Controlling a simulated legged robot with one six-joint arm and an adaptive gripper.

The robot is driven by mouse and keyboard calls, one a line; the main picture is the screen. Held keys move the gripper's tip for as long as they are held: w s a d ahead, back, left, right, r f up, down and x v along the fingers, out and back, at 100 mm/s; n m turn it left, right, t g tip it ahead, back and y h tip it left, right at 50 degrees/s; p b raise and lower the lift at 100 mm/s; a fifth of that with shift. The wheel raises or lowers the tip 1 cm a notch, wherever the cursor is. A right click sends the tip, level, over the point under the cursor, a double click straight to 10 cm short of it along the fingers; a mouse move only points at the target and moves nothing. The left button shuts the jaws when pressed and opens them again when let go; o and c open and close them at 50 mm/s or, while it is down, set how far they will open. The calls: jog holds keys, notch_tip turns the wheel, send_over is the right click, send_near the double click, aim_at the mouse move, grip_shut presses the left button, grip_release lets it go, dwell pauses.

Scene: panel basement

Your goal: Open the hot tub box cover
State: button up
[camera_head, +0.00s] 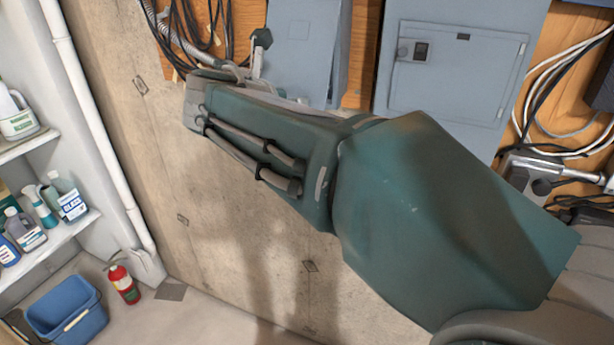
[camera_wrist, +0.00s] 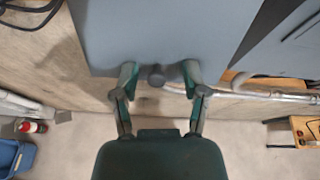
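The hot tub box (camera_head: 300,35) is a blue-grey box on the wall at the top middle of the head view. My arm hides its lower part there. In the wrist view its front cover (camera_wrist: 160,28) fills the top middle. A short dark knob (camera_wrist: 157,78) shows at the cover's lower edge. My gripper (camera_wrist: 160,76) is open, with one green fingertip on each side of the knob and visible gaps between. I cannot tell whether the fingertips touch the cover. In the head view only part of one finger shows, at the box's left side. The cover looks shut.
A larger grey electrical panel (camera_head: 455,70) is right of the box. Dark cables (camera_head: 205,25) hang to its left, and white cables (camera_head: 565,90) at far right. A shelf of bottles (camera_head: 50,235), a blue bucket (camera_head: 68,312) and a fire extinguisher (camera_head: 123,284) stand at left.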

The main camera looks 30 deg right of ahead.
jog(key=shift+w+d+f+t+h, duration=0.5)
jog(key=shift+w+f+h, duration=0.1)
jog(key=shift+w+h, duration=0.1)
jog(key=w+d+f+t+h, duration=0.1)
jog(key=w+d+t+h, duration=0.1)
jog(key=w+d, duration=0.15)
jog(key=v, duration=1.2)
jog(key=s+d+f+m+g+y, duration=0.3)
jog(key=s+d+f+m+g, duration=0.1)
jog(key=s+f+m, duration=0.3)
jog(key=shift+s+f+m+g+y, duration=0.3)
jog(key=shift+s+m+g, duration=0.25)
jog(key=shift+m, duration=0.65)
jog(key=shift+d, duration=0.1)
